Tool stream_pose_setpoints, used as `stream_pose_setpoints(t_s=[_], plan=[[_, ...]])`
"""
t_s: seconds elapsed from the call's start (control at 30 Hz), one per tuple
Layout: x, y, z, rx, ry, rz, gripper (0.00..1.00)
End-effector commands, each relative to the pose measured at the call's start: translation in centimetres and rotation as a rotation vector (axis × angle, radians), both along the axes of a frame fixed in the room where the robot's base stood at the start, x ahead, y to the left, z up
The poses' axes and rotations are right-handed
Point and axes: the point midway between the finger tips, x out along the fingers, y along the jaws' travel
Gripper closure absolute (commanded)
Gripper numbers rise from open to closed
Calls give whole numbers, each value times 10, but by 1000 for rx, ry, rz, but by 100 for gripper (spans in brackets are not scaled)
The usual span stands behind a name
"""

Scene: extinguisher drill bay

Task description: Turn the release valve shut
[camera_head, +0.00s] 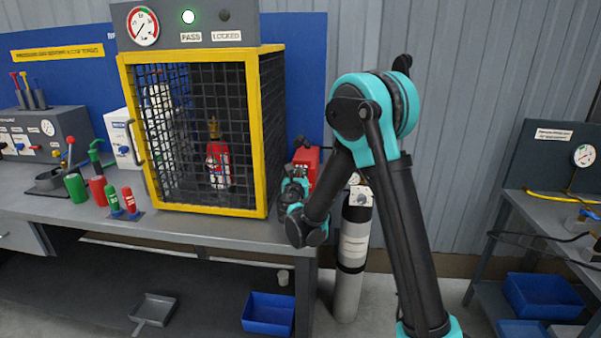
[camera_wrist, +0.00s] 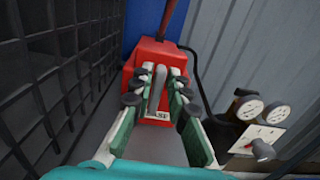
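A red box-shaped unit (camera_wrist: 155,58) stands ahead of my gripper in the wrist view, with a red bar rising from its top. A pale grey upright part (camera_wrist: 159,82) on its front, perhaps the release valve, shows between my fingers. My gripper (camera_wrist: 160,78) is open, its fingers on either side of that part; I cannot tell whether they touch it. In the head view the red unit (camera_head: 308,162) sits at the bench's right end, right of the cage, with my gripper (camera_head: 298,176) in front of it, partly hidden by my arm.
A yellow-framed mesh cage (camera_head: 263,130) stands close on the left, with a red extinguisher (camera_head: 217,164) inside. A grey cylinder (camera_head: 351,262) with gauges (camera_wrist: 249,109) stands at right. A black hose runs behind the unit.

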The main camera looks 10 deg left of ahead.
Motion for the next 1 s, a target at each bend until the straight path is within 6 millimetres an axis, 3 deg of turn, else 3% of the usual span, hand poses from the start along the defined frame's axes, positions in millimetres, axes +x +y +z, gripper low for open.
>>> stream_pose_setpoints(t_s=[0.1, 0.57, 1.0], plan=[[0, 0, 0, 0, 0, 0, 100], [0, -1, 0, 46, -2, 0, 100], [-1, -7, -1, 374, -13, 0, 100]])
